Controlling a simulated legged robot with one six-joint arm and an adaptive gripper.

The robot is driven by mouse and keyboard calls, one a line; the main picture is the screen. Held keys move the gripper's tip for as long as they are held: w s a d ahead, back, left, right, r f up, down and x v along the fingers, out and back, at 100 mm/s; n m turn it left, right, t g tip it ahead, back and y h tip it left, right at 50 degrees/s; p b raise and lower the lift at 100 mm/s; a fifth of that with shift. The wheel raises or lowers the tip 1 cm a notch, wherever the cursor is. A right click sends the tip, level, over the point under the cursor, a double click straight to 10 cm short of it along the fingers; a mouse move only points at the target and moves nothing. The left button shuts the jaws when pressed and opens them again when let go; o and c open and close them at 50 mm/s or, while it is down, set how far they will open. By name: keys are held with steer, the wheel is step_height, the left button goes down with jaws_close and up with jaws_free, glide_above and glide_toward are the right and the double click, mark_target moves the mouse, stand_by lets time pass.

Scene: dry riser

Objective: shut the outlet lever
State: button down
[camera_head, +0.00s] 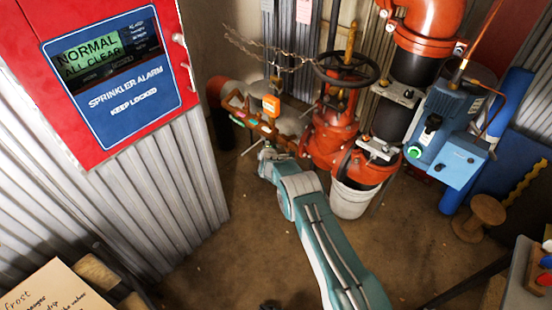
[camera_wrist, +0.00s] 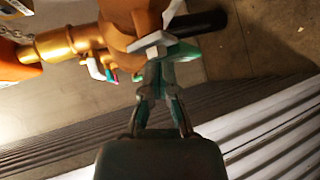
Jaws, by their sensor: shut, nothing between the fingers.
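My gripper (camera_head: 268,152) is low beside the orange pipework, at the left of the red valve body. In the wrist view my gripper (camera_wrist: 163,60) is shut with nothing between its fingers. Its tips are close to a pale, flat bar (camera_wrist: 150,42) on a brownish-orange fitting (camera_wrist: 132,22); I cannot tell whether they touch. This bar looks like the outlet lever, but I cannot be sure. A brass pipe piece (camera_wrist: 68,43) runs left from the fitting. In the head view my wrist hides part of this area.
The red alarm cabinet (camera_head: 130,125) and corrugated wall (camera_head: 160,205) stand at the left. The red valve (camera_head: 330,135) with its black handwheel, a white bucket (camera_head: 350,200) and a blue pump unit (camera_head: 447,125) are at the right. A chain (camera_head: 262,50) hangs above. Bare floor (camera_head: 235,245) lies in front.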

steer(key=s+a+f, duration=0.1)
steer(key=s+f, duration=0.2)
steer(key=s, duration=0.3)
steer(key=shift+a+f, duration=0.35)
steer(key=shift+a, duration=0.05)
stand_by(0.6)
steer(key=shift+s, duration=0.1)
